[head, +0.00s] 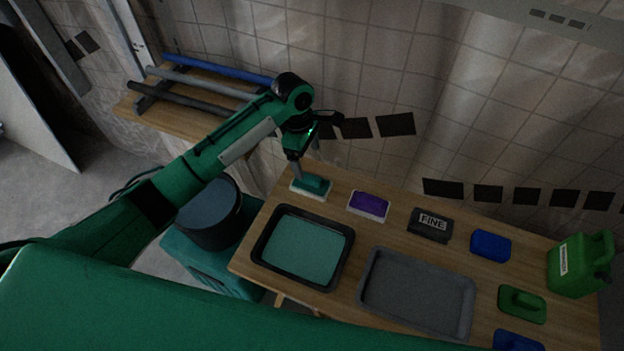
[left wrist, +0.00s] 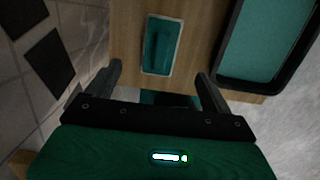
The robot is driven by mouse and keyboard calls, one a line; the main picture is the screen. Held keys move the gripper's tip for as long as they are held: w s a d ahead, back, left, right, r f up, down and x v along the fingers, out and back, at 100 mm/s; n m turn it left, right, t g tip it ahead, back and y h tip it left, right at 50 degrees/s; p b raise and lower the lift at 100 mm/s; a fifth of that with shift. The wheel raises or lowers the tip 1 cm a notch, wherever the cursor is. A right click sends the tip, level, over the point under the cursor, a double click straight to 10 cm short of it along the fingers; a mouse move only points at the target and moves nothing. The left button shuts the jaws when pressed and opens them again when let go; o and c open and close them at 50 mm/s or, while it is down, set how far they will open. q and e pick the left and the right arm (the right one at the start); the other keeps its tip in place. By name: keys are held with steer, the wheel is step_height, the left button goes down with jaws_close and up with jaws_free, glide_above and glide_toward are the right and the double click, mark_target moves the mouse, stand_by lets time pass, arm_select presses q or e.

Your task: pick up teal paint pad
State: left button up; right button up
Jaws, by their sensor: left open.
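The teal paint pad (head: 312,185) lies at the back left of the wooden table, with a pale base and a teal handle on top. In the left wrist view the pad (left wrist: 159,46) is upright in the picture, ahead of the fingers. My left gripper (head: 297,163) is above the pad in the head view. In the left wrist view my left gripper (left wrist: 158,80) has its fingers wide apart, with nothing between them; the pad sits just beyond the fingertips. Whether a finger touches the pad I cannot tell. My right gripper is in neither view.
A black tray of teal paint (head: 303,248) stands in front of the pad. A purple pad (head: 369,205) is to its right, then a black FINE block (head: 430,224), a blue item (head: 491,246) and a green jug (head: 581,264). An empty grey tray (head: 415,293) is at front.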

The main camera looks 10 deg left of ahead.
mark_target(311, 177)
arm_select(q)
steer(key=f, duration=0.5)
steer(key=shift+d+f, duration=0.1)
steer(key=shift+d, duration=0.25)
steer(key=shift+s+d+f, duration=0.1)
steer(key=shift+d+f, duration=0.1)
steer(key=shift+f, duration=1.1)
steer(key=shift+s+d+f, duration=0.1)
steer(key=shift+d+f, duration=0.1)
steer(key=shift+f, duration=1.1)
steer(key=c, duration=1.1)
steer(key=shift+r, duration=0.1)
step_height(311, 177, up, 20)
steer(key=shift+o, duration=0.5)
